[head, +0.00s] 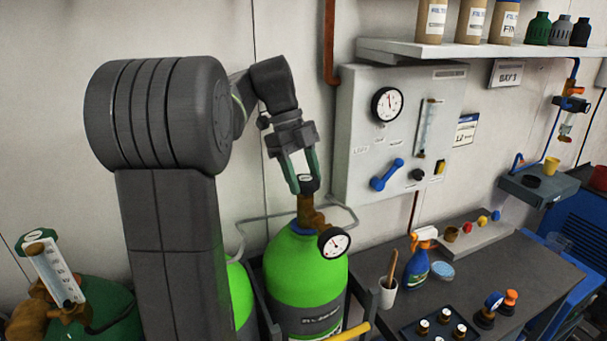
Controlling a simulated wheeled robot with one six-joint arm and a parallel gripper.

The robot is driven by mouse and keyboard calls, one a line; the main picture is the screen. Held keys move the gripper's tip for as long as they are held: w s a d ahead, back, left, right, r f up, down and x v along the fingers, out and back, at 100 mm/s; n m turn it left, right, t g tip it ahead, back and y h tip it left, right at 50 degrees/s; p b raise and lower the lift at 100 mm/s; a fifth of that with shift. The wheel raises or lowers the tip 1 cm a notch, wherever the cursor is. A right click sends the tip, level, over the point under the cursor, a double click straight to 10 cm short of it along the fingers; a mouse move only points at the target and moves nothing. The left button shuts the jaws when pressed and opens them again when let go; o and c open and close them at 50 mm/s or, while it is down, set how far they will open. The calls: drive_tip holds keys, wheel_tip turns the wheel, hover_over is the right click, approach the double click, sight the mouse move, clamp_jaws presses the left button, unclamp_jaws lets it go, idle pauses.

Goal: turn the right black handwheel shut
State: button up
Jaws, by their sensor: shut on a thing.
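The right black handwheel (309,184) tops the brass valve (309,212) of the bright green cylinder (300,276) in the middle of the head view. My gripper (301,186) reaches down from above and is shut on this handwheel, with its green-sided fingers on either side of it. The fingers hide part of the wheel, and how far it is turned cannot be told. A round pressure gauge (333,242) sits at the valve's lower right. A second bright green cylinder (238,290) stands to the left, mostly hidden behind my arm, its top out of sight.
A grey wall panel (365,100) with a gauge and blue lever is right of my gripper. A shelf (450,50) is above it. A dark bench (480,270) with a spray bottle (417,265) lies lower right. A dark green cylinder (100,300) stands lower left.

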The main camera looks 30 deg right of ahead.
drive_tip(key=o, duration=1)
drive_tip(key=shift+r, duration=0.1)
drive_tip(key=d+v, duration=0.1)
drive_tip(key=v, duration=0.6)
drive_tip(key=shift+a+p, duration=0.35)
drive_tip(key=shift+a, duration=0.2)
drive_tip(key=shift+r, duration=0.1)
